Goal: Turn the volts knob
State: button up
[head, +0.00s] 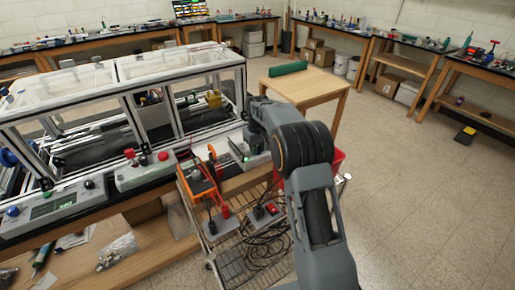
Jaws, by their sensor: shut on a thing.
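A small grey bench unit with a greenish display (240,149) sits at the right end of the black bench, next to the frame. My gripper (255,146) is down at the right side of this unit, beneath my wrist. The gripper is shut on what appears to be the volts knob. The knob itself and the fingertips are hidden behind my wrist and forearm, so the knob's angle cannot be seen.
An orange multimeter (200,178) with leads stands left of the unit. A control box with a red button (145,170) lies farther left, below the white extrusion frame (125,70). A wire cart (230,262) with cables and a red bin (338,160) are close by.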

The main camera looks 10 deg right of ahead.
jog(key=o, duration=0.9)
notch_tip(320, 180, up, 14)
jog(key=shift+f, duration=0.1)
dwell(0.3)
